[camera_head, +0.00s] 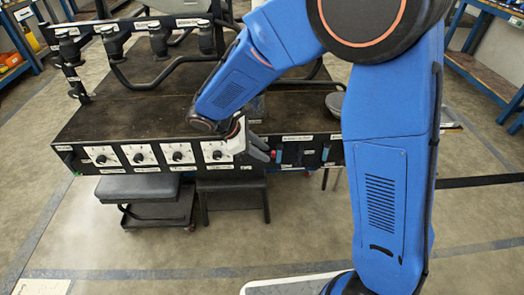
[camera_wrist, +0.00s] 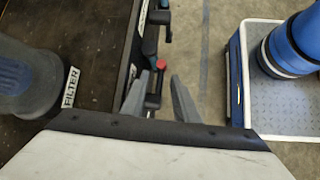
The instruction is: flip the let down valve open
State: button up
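My gripper (camera_wrist: 160,80) has its two grey fingers apart in the wrist view, one on each side of a short black valve lever (camera_wrist: 153,101). A red knob (camera_wrist: 161,64) lies between the fingertips. I cannot tell whether the fingers touch either. More black and teal levers (camera_wrist: 160,17) sit farther along the panel edge. In the head view my gripper (camera_head: 260,148) is at the front panel (camera_head: 215,166) of the black bench, just right of the white dial plates. Blue valve handles (camera_head: 279,154) show beside it. No readable label marks the let down valve, and my gripper hides part of the panel.
Several white dial plates (camera_head: 142,155) line the panel's left part. A dark filter housing (camera_wrist: 25,80) stands beside the FILTER label (camera_wrist: 70,87). Black stools (camera_head: 137,187) stand under the bench. Black pipes and valves (camera_head: 160,40) rise behind. Open floor lies right of the bench.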

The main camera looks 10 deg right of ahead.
jog(key=shift+a+r, duration=0.1)
jog(key=v, duration=1.7)
jog(key=shift+a, duration=0.1)
jog(key=s+d+r+m+y, duration=0.2)
jog(key=s+d+m, duration=0.1)
jog(key=d, duration=0.7)
jog(key=s+d+r+m+y, duration=0.2)
jog(key=s+d+m, duration=0.15)
jog(key=d, duration=0.65)
jog(key=s+d+f+m+t+y, duration=0.2)
jog(key=s+d+m+t+y, duration=0.1)
jog(key=s+d+m, duration=0.7)
jog(key=s+d, duration=0.3)
jog(key=s, duration=0.1)
jog(key=shift+s+f, duration=0.35)
jog(key=shift+f, duration=0.05)
